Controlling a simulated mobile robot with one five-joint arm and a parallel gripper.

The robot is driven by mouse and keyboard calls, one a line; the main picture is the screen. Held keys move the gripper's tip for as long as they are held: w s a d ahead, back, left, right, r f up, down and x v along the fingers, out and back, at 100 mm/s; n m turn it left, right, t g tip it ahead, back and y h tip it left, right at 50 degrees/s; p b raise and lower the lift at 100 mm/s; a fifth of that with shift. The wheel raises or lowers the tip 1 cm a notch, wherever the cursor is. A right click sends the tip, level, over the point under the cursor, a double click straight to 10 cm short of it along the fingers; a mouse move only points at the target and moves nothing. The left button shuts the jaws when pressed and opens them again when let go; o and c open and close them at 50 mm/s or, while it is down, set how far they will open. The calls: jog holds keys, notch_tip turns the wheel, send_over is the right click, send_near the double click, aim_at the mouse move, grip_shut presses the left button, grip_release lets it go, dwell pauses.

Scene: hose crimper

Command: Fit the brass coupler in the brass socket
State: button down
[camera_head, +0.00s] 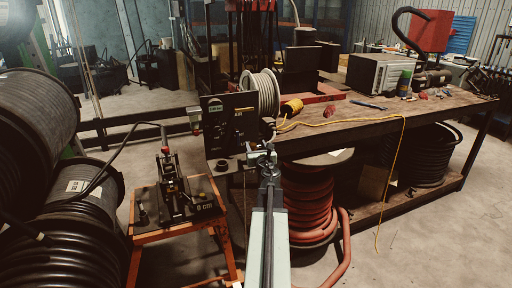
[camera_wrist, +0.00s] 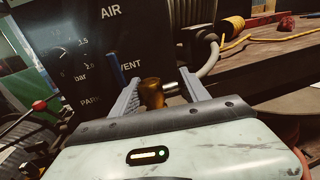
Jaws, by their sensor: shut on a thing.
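My gripper (camera_wrist: 158,92) has its two grey fingers on either side of a brass cylindrical piece, which I take to be the brass coupler (camera_wrist: 152,92). A short silver fitting (camera_wrist: 171,88) lies beside it towards the right finger, at the end of a grey hose. In the head view my gripper (camera_head: 266,156) is in front of the lower right of the black panel (camera_head: 225,112), near the bench's left end. The coupler is too small to make out there. I cannot make out the brass socket as a separate thing in either view.
The black panel with AIR and VENT labels stands close beyond the fingers. The orange stand (camera_head: 150,225) with the crimper (camera_head: 172,180) is at left. A red hose coil (camera_head: 305,205) lies under the workbench (camera_head: 345,118).

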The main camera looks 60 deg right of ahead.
jog(key=shift+f+b, duration=0.4)
jog(key=shift+f, duration=0.1)
jog(key=shift+c, duration=2.3)
grip_release()
